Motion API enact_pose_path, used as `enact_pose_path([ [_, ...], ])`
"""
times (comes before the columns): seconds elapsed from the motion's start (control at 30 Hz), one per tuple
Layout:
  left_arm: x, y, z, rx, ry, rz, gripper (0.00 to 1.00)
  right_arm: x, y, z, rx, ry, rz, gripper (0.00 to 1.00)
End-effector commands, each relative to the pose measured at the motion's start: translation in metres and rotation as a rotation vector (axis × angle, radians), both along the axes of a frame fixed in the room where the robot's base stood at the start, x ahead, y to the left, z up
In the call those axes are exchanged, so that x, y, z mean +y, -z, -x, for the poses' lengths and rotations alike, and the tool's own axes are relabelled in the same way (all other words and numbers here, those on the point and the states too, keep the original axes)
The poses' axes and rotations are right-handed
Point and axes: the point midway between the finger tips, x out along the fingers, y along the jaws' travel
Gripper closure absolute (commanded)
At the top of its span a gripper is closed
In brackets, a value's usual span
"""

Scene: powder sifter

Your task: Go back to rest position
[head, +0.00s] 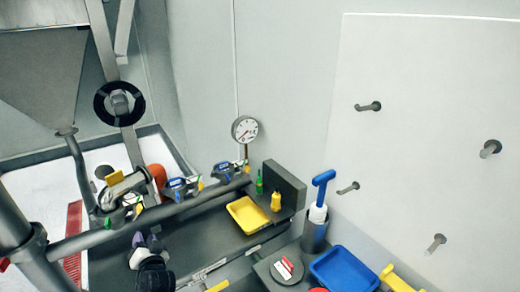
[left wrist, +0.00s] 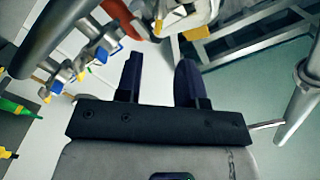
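My left gripper (head: 146,240) shows at the lower left of the head view, in front of the dark bench and below the horizontal pipe. In the left wrist view its two dark fingers (left wrist: 159,75) stand apart with nothing between them, so it is open and empty. The pipe with its clamps and valves lies beyond the fingertips, and I see no contact with it. My right gripper is not in view.
The grey pipe (head: 160,212) carries several valves with blue and yellow parts. A pressure gauge (head: 244,129) stands behind it. A yellow tray (head: 248,214), a blue tray (head: 345,269) and a blue-handled tool (head: 322,187) are to the right. The pegged white panel (head: 430,120) is bare.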

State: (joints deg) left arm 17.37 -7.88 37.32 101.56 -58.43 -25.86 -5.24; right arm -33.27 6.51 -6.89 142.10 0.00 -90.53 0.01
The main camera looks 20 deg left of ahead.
Motion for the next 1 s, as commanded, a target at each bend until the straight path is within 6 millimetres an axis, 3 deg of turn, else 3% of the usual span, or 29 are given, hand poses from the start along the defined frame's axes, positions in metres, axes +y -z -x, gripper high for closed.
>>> enact_pose_path([
  [0.17, 0.001, 0.003, 0.002, 0.001, -0.012, 0.018, 0.65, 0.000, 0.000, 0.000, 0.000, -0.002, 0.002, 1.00],
  [0.27, 0.005, 0.014, 0.009, 0.020, -0.061, 0.091, 0.65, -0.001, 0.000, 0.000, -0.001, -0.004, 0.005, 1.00],
  [0.4, 0.004, 0.037, 0.025, -0.002, -0.149, 0.346, 0.65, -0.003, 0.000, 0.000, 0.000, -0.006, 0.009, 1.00],
  [0.47, -0.006, 0.036, 0.028, -0.035, -0.159, 0.471, 0.65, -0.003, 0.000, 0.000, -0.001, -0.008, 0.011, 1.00],
  [0.63, -0.066, 0.003, 0.014, -0.103, -0.030, 0.754, 0.65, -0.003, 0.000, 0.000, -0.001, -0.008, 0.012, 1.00],
  [0.77, -0.134, -0.012, 0.018, -0.033, 0.158, 0.894, 0.65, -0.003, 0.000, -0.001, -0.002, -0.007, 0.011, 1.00],
  [0.87, -0.189, -0.005, 0.038, 0.086, 0.304, 0.952, 0.65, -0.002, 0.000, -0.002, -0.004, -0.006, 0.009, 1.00],
  [1.0, -0.261, 0.021, 0.089, 0.290, 0.497, 0.981, 0.65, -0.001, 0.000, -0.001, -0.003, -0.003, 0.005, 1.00],
])
